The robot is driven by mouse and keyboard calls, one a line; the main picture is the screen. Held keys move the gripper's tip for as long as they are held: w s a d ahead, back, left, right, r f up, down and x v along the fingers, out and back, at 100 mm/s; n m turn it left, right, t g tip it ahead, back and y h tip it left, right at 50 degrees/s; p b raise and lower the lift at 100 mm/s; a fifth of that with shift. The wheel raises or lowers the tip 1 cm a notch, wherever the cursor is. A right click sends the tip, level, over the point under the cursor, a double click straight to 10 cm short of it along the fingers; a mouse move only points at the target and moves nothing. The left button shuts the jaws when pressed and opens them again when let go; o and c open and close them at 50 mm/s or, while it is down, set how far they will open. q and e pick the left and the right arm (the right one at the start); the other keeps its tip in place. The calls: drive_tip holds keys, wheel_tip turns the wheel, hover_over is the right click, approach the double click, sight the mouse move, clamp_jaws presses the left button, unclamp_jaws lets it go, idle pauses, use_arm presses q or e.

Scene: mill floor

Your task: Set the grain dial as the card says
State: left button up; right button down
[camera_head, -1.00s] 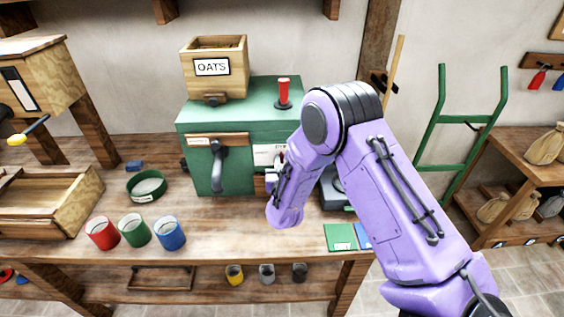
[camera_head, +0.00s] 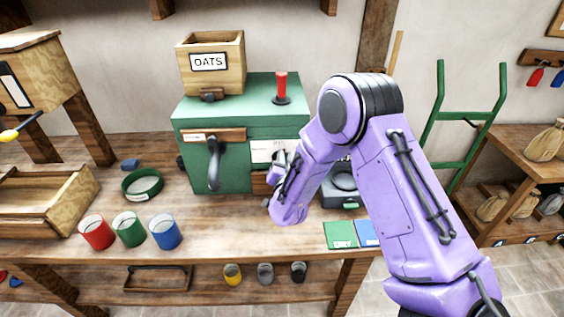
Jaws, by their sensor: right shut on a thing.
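The green mill (camera_head: 225,150) stands on the workbench, with a wooden hopper (camera_head: 228,80) on top. A white card (camera_head: 208,62) on the hopper reads OATS. A white plate (camera_head: 262,150) with small print, too blurred to read fully, is on the right of the mill's front. My right gripper (camera_head: 274,176) is at the mill's front just below this plate, shut on what seems to be the grain dial. The gripper and wrist hide the dial, so its setting cannot be read. My left gripper is out of view.
A dark lever (camera_head: 214,165) and a red-handled lever (camera_head: 281,88) are on the mill. Red (camera_head: 97,232), green (camera_head: 129,229) and blue (camera_head: 165,231) cups stand at the bench's front left. Green (camera_head: 340,235) and blue (camera_head: 367,233) cards lie at the right. The bench's front middle is clear.

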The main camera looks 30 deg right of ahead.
drive_tip(key=shift+s+d+f+m+b, duration=0.1)
drive_tip(key=shift+d+f+m+b, duration=0.1)
drive_tip(key=shift+m+b, duration=0.65)
drive_tip(key=shift+s+d+f+m+b, duration=0.15)
drive_tip(key=shift+f+m+b, duration=0.15)
drive_tip(key=shift+m, duration=1.05)
drive_tip(key=shift+s+d+f+m+b, duration=0.15)
drive_tip(key=shift+m+b, duration=0.45)
drive_tip(key=shift+m, duration=0.5)
drive_tip(key=shift+w, duration=0.1)
drive_tip(key=c, duration=1.1)
unclamp_jaws()
drive_tip(key=shift+w, duration=0.15)
